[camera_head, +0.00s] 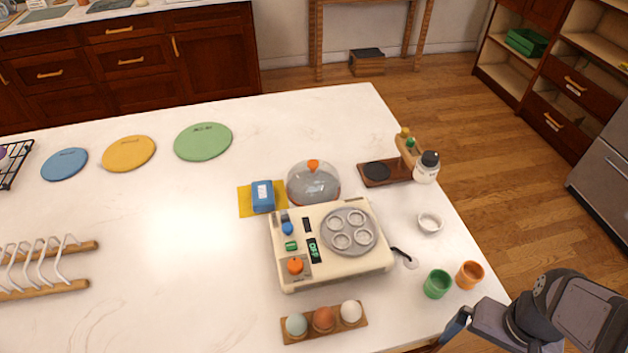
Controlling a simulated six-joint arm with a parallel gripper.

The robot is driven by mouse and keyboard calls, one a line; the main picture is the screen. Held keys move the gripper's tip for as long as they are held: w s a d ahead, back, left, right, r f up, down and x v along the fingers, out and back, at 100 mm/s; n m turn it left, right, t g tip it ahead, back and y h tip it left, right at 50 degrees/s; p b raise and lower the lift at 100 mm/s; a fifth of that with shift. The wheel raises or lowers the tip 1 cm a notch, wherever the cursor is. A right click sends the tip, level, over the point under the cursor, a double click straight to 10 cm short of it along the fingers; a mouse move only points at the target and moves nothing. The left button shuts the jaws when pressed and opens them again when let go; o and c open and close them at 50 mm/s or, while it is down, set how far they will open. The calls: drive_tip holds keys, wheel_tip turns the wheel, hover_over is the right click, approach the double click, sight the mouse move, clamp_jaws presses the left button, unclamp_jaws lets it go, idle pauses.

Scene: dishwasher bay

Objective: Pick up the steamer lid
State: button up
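The steamer lid (313,188) is a clear grey dome with an orange knob on top. It sits on the white counter just behind the cream egg steamer (290,250). The steamer has a round grey plate (349,231) with several ring-shaped cups, uncovered. My gripper (453,328) is at the bottom right, over the counter's near right edge, well away from the lid. Its fingers are partly cut off and hard to make out, so I cannot tell whether it is open or shut.
A blue packet (263,196) on a yellow cloth lies left of the lid; a dark wooden tray (371,182) stands right. A green cup (437,284) and orange cup (470,274) stand near my gripper. An egg holder (323,323) is in front. The counter's middle left is clear.

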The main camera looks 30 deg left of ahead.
drive_tip(key=w+a+r, duration=0.1)
drive_tip(key=w, duration=0.1)
drive_tip(key=w+a+r+p, duration=0.1)
drive_tip(key=w, duration=0.1)
drive_tip(key=w+a+r, duration=0.1)
drive_tip(key=w, duration=0.1)
drive_tip(key=shift+a+r+p, duration=0.3)
drive_tip(key=shift+r, duration=0.05)
drive_tip(key=w+a+r+p, duration=0.1)
drive_tip(key=w+a+r, duration=0.2)
drive_tip(key=w+a, duration=0.45)
wheel_tip(320, 180, up, 4)
drive_tip(key=t+p, duration=0.4)
hover_over(311, 165)
drive_tip(key=s+d, duration=0.1)
drive_tip(key=s, duration=0.1)
drive_tip(key=shift+s+a+t, duration=0.25)
drive_tip(key=shift+a+t, duration=0.05)
drive_tip(key=shift+a, duration=0.15)
drive_tip(key=shift+p+x, duration=0.3)
drive_tip(key=shift+x, duration=0.85)
drive_tip(key=shift+p+x, duration=2.15)
drive_tip(key=shift+x, duration=0.4)
